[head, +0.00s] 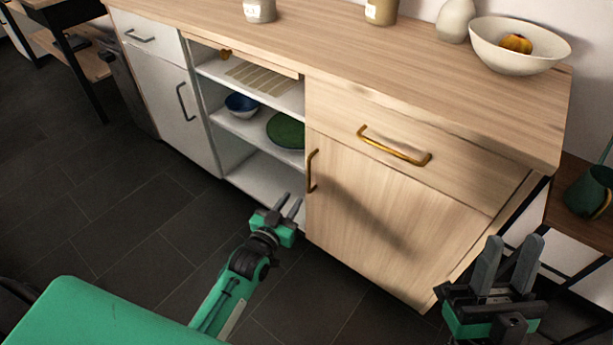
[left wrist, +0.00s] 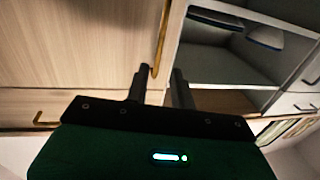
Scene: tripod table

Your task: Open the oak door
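The oak door (head: 385,220) is the shut lower wooden door at the right of the cabinet. Its upright brass handle (head: 312,171) is near its left edge. My left gripper (head: 290,201) is open and empty, low in front of the handle and slightly left of it in the head view. In the left wrist view the handle (left wrist: 161,45) appears beyond the open fingers, its near end between them in the picture; I see no contact. My right gripper (head: 507,262) is open and empty, near the door's lower right corner in the picture.
An oak drawer with a brass handle (head: 394,146) is above the door. Open shelves at left hold a blue bowl (head: 241,105) and a green plate (head: 286,130). A white bowl (head: 517,46) with fruit stands on the countertop. The dark floor in front is clear.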

